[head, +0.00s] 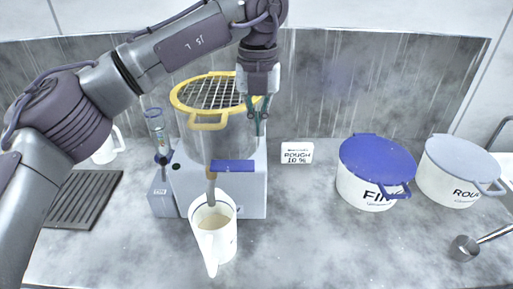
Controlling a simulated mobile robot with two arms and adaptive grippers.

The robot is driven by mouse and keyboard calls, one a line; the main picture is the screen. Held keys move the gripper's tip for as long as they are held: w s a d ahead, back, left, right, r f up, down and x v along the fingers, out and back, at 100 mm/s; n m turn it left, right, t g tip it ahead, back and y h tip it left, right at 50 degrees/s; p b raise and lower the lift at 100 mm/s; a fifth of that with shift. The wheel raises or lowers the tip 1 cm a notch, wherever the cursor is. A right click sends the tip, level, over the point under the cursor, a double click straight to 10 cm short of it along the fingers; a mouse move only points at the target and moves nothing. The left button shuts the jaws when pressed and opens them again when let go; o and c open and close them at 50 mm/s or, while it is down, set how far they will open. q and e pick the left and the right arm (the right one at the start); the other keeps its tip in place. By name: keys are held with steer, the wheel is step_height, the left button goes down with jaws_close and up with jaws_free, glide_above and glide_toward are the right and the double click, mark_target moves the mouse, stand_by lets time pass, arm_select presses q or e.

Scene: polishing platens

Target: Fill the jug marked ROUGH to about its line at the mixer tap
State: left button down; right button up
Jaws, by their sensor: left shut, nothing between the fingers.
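A brownish spout or stream (211,190) comes down over the jug's mouth; I cannot tell which. A blue tap lever (233,166) sits above it on the mixer (225,140). My left gripper (259,130) is shut and empty, above the lever at the mixer's right side. My right gripper is out of view.
A card reading ROUGH 10 % (297,153) stands right of the mixer. A blue-lidded FINE tub (365,190) and a grey-lidded tub (450,185) stand further right, near a metal ladle (464,247). A dark ribbed mat (85,200) and another white jug (104,152) are at left.

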arm_select(q)
step_height(320, 180, up, 4)
steer(key=shift+w+r, duration=0.1)
steer(key=shift+r, duration=0.1)
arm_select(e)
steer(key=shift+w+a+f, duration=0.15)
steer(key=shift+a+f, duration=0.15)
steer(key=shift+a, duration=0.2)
arm_select(q)
steer(key=shift+w+a, duration=0.1)
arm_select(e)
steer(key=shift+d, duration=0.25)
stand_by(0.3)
